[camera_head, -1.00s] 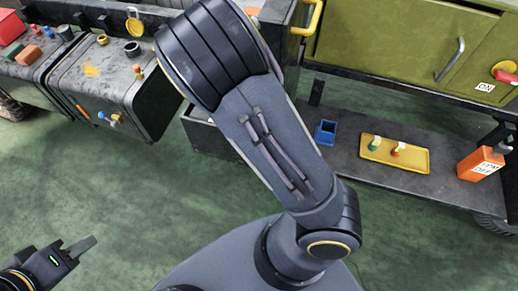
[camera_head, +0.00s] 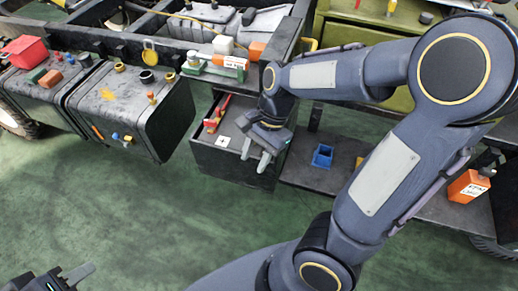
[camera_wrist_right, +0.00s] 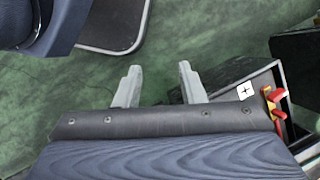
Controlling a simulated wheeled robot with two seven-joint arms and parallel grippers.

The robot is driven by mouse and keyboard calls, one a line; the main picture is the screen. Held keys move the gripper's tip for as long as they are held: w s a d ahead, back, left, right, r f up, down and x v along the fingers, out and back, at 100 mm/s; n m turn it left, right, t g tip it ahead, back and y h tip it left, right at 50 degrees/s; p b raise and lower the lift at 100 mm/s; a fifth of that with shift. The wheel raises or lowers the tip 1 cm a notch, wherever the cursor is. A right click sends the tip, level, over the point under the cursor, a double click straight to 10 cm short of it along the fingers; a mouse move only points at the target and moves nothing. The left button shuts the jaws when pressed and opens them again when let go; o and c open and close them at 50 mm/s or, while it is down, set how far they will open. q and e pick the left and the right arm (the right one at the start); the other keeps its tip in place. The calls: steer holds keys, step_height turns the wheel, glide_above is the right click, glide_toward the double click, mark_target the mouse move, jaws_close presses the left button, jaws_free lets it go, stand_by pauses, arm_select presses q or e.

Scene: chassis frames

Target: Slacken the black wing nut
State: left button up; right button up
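I cannot pick out a black wing nut for certain. A dark ring-shaped part (camera_head: 147,76) lies on top of the black box-like tank (camera_head: 105,110) at the left, but its form is too small to tell. My right gripper (camera_head: 256,156) is over the open dark drawer or box, its fingers pointing down and toward the front. In the right wrist view its fingers (camera_wrist_right: 158,84) are apart with nothing between them and green floor beyond. My left gripper (camera_head: 68,281) is at the bottom left edge, partly cut off and far from the tank.
Red-handled tools (camera_head: 217,115) lie in the dark box (camera_head: 228,163). The green floor in front is clear.

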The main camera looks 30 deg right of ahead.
steer(key=s+r+n, duration=0.1)
steer(key=s+r+n+t, duration=0.1)
steer(key=r, duration=0.1)
steer(key=shift+r+n+y+p, duration=0.15)
steer(key=shift+n+y+p, duration=0.15)
steer(key=shift+n+p, duration=0.1)
